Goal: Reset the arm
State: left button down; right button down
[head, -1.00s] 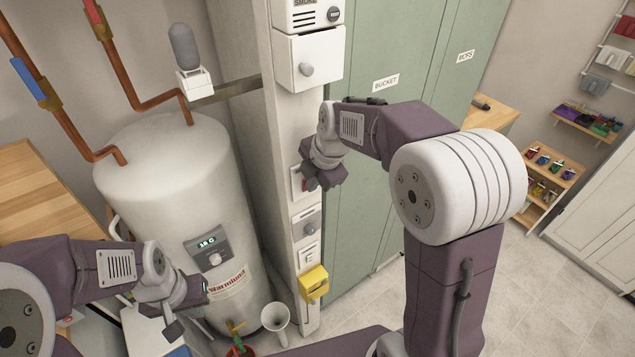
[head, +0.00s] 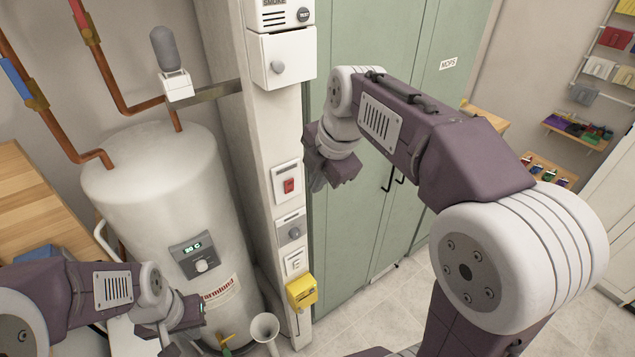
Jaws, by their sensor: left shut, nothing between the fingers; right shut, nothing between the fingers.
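My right gripper (head: 318,174) is shut and empty. It hangs in front of the green cabinet, just right of the panel column (head: 268,150) and of its plate with a red switch (head: 289,186); I see no contact. My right arm reaches in from the lower right with its elbow raised. My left gripper (head: 180,340) is shut and empty at the lower left, in front of the lower part of the white water heater (head: 150,190).
Green cabinets (head: 350,230) stand behind my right arm. A yellow box (head: 301,291) sits low on the column, with a white funnel-like piece (head: 265,328) beside it. Copper pipes (head: 75,135) run above the heater. Tiled floor (head: 395,310) is clear at the lower middle.

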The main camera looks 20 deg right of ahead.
jog(key=s+d+f+m+g+b, duration=0.1)
jog(key=s+f+m+b, duration=0.3)
jog(key=f+m, duration=0.3)
jog(key=s+d+f+m+g+h+b, duration=0.1)
jog(key=s+f+m+b, duration=0.3)
jog(key=f, duration=1.2)
jog(key=s+d+f+m+g+b, duration=0.1)
jog(key=s+f+m+b, duration=0.3)
jog(key=f+m, duration=0.7)
jog(key=shift+s+d+f, duration=0.4)
jog(key=shift+s+d, duration=0.3)
jog(key=shift+s, duration=0.25)
